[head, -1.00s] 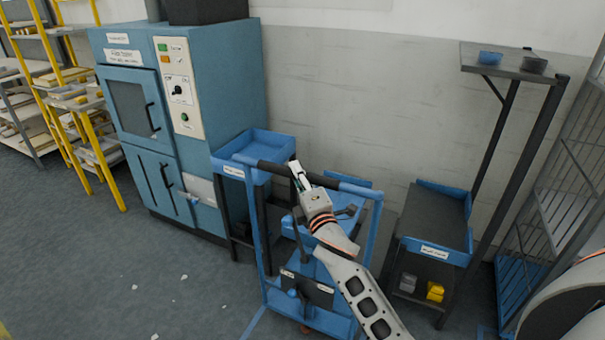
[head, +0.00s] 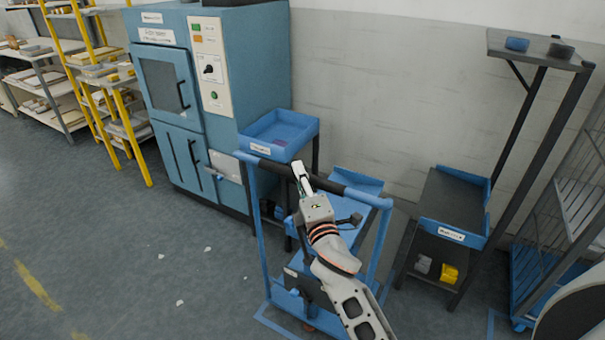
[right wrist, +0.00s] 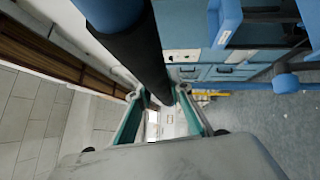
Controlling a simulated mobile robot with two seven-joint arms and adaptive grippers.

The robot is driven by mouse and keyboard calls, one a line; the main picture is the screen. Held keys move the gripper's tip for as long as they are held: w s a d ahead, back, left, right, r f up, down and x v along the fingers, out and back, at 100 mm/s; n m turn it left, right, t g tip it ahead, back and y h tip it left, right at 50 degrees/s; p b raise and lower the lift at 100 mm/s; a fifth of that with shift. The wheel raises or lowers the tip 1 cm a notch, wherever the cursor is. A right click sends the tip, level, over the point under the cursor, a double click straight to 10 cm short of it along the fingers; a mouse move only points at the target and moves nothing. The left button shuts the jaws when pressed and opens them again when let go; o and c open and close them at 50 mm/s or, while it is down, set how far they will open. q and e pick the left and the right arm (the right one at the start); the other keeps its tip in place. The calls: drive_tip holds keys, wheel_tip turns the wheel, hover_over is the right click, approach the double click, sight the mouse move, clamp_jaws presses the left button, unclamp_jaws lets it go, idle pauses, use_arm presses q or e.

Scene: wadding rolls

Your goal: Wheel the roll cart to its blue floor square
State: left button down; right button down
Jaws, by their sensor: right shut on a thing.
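The roll cart (head: 376,225) has a blue frame, a blue upper tray and a dark push bar (head: 330,186) with blue ends. My right gripper (head: 299,172) is shut on the push bar near its middle. In the right wrist view, the dark bar (right wrist: 140,55) runs between the two green-sided fingers (right wrist: 160,93). Blue floor lines (head: 275,325) show at the cart's front left foot, and the cart and my arm hide the rest of that outline. I cannot tell whether the cart is fully inside it. My left gripper is not in view.
A blue machine (head: 250,75) and a stand with a blue tray (head: 285,125) are behind the cart on the left. A dark shelf cart (head: 450,205) and a tall post stand (head: 545,125) are on the right. Open floor (head: 140,250) with white scraps is left.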

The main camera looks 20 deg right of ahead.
drive_tip(key=shift+d, duration=0.1)
drive_tip(key=c, duration=1.8)
unclamp_jaws()
drive_tip(key=shift+s+a+f, duration=0.1)
drive_tip(key=shift+s+f, duration=0.05)
drive_tip(key=shift+s, duration=1.1)
drive_tip(key=shift+s+a+f, duration=0.1)
drive_tip(key=shift+s+f, duration=0.1)
drive_tip(key=shift+s, duration=1)
drive_tip(key=shift+s+a+f, duration=0.1)
drive_tip(key=shift+s+f, duration=0.05)
drive_tip(key=shift+s, duration=1.1)
drive_tip(key=s+f+m+g+y, duration=0.1)
drive_tip(key=s+f+m+g, duration=0.2)
drive_tip(key=s+f, duration=0.4)
drive_tip(key=s+a+f+m+g+y, duration=0.1)
drive_tip(key=s+f+m+g, duration=0.2)
drive_tip(key=f, duration=1)
drive_tip(key=s+f+m+g+y, duration=0.2)
drive_tip(key=s+f+m, duration=0.6)
drive_tip(key=s+f, duration=0.2)
drive_tip(key=shift+s+a+f+g, duration=0.15)
drive_tip(key=shift+s+f+g, duration=0.05)
drive_tip(key=shift+s, duration=0.4)
drive_tip(key=shift+s+a+f+g, duration=0.1)
drive_tip(key=shift+s+f+g, duration=0.1)
drive_tip(key=shift+s, duration=0.35)
